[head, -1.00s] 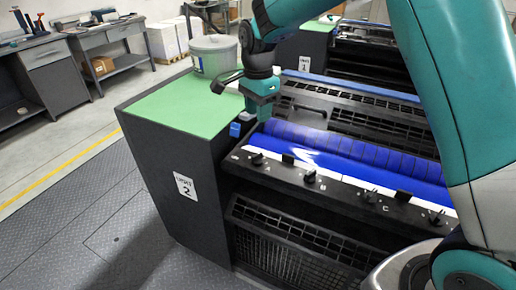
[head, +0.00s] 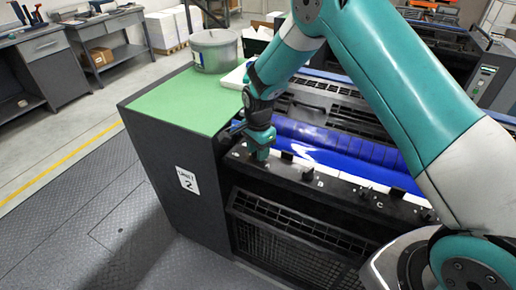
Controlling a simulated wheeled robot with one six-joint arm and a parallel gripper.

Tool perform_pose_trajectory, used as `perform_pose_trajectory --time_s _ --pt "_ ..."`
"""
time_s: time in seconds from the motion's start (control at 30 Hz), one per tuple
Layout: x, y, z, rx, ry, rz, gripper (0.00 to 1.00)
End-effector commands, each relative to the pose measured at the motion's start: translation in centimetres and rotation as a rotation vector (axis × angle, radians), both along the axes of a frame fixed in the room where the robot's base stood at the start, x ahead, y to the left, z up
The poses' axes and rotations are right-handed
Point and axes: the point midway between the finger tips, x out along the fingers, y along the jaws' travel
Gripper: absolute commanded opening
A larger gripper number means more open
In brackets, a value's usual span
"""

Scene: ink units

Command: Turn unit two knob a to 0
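Unit two (head: 190,215) is the dark cabinet with a green top and a label reading "UNIT 2". Its black knob strip (head: 335,190) runs along the front below the blue roller (head: 340,148). Knob a is hidden behind my gripper, near the left end of the strip. My gripper (head: 259,157) points down at that spot, with its tips at or just above the strip. I cannot tell whether its fingers are apart or shut on the knob. Knob b (head: 308,174) and knob c (head: 365,192) show farther right. The pointer of knob a cannot be read.
A grey bucket (head: 214,50) and a white item stand on or behind the green top (head: 180,103). Black tabs (head: 286,157) stand up between the knobs. A dark grille (head: 300,255) lies below the strip. Open floor (head: 75,215) is at left; workbenches stand beyond.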

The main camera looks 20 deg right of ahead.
Motion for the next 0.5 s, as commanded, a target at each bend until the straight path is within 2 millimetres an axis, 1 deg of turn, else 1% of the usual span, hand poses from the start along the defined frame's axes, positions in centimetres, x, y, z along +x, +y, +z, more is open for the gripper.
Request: perform_pose_trajectory --time_s 0.07,0.1,0.17,0.2,0.23,0.5 --pt "0.01 0.01 0.01 0.0 0.0 0.0 0.37" --pt "0.01 0.01 0.02 0.0 0.0 0.0 0.28" --pt "0.01 0.01 0.03 0.0 0.0 0.0 0.14" --pt "0.01 0.01 0.03 0.0 0.0 0.0 0.05" --pt "0.01 0.01 0.04 0.0 0.0 0.0 0.0" --pt "0.01 0.03 0.03 0.0 0.0 0.01 0.0"
